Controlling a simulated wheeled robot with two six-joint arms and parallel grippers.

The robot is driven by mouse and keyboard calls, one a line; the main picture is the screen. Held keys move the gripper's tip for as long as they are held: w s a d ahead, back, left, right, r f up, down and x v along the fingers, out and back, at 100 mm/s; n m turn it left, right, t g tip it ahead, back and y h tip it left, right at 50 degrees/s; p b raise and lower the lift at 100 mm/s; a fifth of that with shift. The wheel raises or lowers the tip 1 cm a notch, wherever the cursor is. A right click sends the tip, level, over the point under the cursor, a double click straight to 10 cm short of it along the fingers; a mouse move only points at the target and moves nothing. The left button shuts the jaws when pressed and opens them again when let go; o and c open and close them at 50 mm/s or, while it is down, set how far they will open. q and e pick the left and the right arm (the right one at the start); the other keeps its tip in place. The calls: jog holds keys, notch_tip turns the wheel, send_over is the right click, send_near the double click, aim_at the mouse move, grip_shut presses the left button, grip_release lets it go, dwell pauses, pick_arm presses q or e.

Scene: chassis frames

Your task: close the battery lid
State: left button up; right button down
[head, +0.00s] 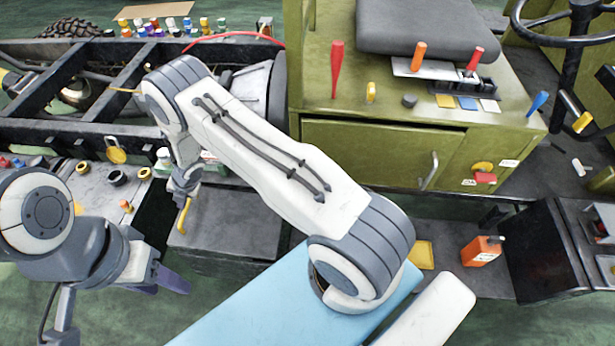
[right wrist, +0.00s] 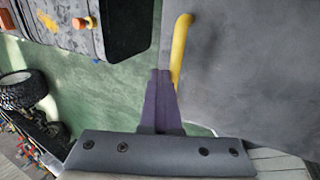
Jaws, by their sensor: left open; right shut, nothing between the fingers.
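The battery lid (head: 232,222) is a dark grey panel on a dark box, low in the middle of the head view. It lies roughly flat; I cannot tell whether it is fully down. A yellow handle (head: 183,216) stands at its left edge. In the right wrist view the lid (right wrist: 255,65) fills the right side, with the yellow handle (right wrist: 180,50) at its edge. My right gripper (head: 186,188) is shut and empty, its fingers (right wrist: 160,75) close beside the handle; contact is unclear. My left gripper (head: 172,282) is open and empty, lower left of the box.
A black chassis frame (head: 105,125) spans the upper left. A grey ledge (head: 95,190) with caps and a padlock is left of the box. An olive cabinet (head: 370,150) stands at right, with an orange bottle (head: 481,251) below it. Green floor is clear below the box.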

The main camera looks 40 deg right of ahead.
jog(key=shift+b+x, duration=0.4)
jog(key=shift+x, duration=0.6)
jog(key=shift+s+f, duration=0.1)
jog(key=shift+a, duration=0.1)
jog(key=r+p, duration=0.4)
jog(key=r, duration=0.1)
jog(key=shift+w+a+p, duration=0.25)
jog(key=shift+w+p, duration=0.05)
jog(key=shift+p, duration=0.05)
notch_tip(320, 180, up, 9)
jog(key=w+a+p, duration=0.1)
jog(key=p, duration=0.1)
jog(key=shift+w+a, duration=0.2)
jog(key=shift+w, duration=0.05)
